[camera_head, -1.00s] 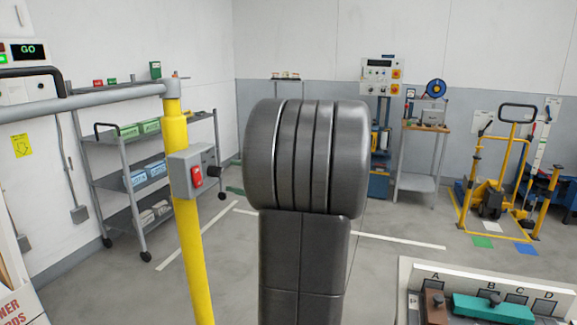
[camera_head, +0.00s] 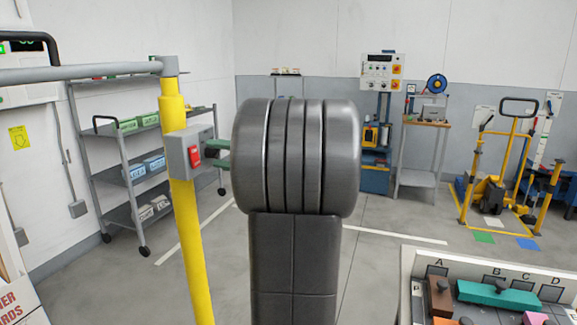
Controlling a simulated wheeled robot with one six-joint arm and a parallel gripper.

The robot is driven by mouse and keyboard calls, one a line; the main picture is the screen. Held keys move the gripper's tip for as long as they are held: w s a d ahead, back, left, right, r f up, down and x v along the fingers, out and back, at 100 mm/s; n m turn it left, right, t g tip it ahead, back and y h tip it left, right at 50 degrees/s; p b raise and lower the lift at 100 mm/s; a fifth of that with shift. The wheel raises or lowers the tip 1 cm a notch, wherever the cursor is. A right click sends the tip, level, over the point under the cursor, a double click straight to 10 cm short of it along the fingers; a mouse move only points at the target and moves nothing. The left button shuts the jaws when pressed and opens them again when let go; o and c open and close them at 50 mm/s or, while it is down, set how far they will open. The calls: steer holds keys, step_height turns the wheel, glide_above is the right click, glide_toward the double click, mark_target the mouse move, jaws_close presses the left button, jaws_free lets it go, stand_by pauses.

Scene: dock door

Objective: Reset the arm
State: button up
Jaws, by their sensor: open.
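My arm's large dark grey joint and link (camera_head: 295,158) fill the middle of the head view and hide most of my gripper. Dark green fingers of my gripper (camera_head: 217,153) show just left of the joint, apart from each other. They are right of a grey switch box (camera_head: 202,150) with a red rocker on a yellow post (camera_head: 183,220). The fingers overlap the box's right side in the picture; I cannot tell whether they touch it. I see nothing held between them.
A grey rail (camera_head: 80,75) runs left from the post top. A shelf cart (camera_head: 137,215) stands behind. A tray (camera_head: 407,290) with coloured blocks and slots marked with letters is at lower right. A yellow lift truck (camera_head: 490,195) stands far right. Floor between is open.

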steer(key=n+b, duration=0.1)
steer(key=n, duration=0.9)
steer(key=shift+w+g, duration=0.1)
steer(key=shift+g, duration=0.2)
steer(key=shift+n, duration=0.8)
steer(key=shift+f, duration=0.1)
